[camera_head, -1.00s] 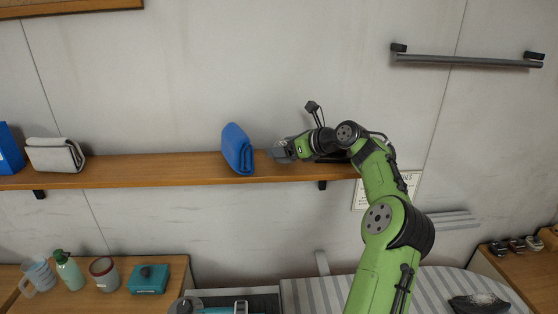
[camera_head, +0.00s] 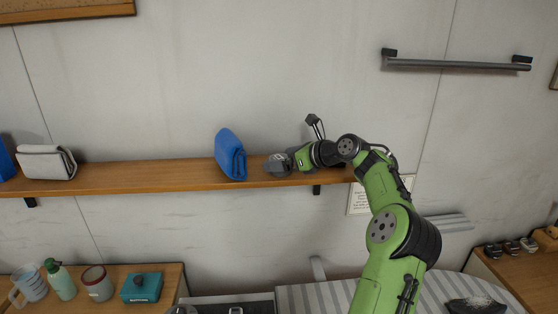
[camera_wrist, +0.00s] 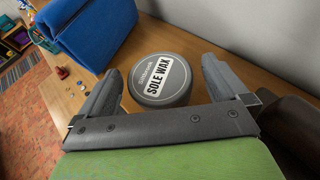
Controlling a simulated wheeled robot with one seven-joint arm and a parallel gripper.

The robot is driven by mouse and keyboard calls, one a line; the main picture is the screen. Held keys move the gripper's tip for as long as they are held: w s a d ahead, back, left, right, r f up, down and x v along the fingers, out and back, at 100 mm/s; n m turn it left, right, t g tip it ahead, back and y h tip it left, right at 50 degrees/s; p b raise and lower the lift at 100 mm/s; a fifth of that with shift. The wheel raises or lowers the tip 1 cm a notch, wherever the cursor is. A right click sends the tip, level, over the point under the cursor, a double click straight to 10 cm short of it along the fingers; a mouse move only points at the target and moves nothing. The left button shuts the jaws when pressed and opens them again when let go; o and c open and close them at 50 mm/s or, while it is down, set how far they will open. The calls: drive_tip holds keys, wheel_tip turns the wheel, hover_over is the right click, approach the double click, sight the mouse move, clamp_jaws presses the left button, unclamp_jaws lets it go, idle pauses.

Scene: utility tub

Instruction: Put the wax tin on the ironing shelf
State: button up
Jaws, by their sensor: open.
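The wax tin (camera_wrist: 161,80) is a round grey tin with a white "SOLE WAX" label on its lid. It lies flat, lid up, on the wooden wall shelf (camera_head: 120,177), which I take to be the ironing shelf. My gripper (camera_wrist: 160,67) is open around the tin, one finger on each side, with a small gap visible at both. In the head view the gripper (camera_head: 280,164) is low over the shelf, right of a folded blue cloth (camera_head: 230,154). There the tin is hard to tell apart from the grey fingers.
The blue cloth also stands close by in the wrist view (camera_wrist: 88,28). A grey folded cloth (camera_head: 46,162) is farther left on the shelf. A striped ironing surface (camera_head: 325,297) and a counter with cups, a bottle and a teal box (camera_head: 142,287) are below.

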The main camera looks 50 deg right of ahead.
drive_tip(key=v, duration=1)
drive_tip(key=shift+s, duration=0.2)
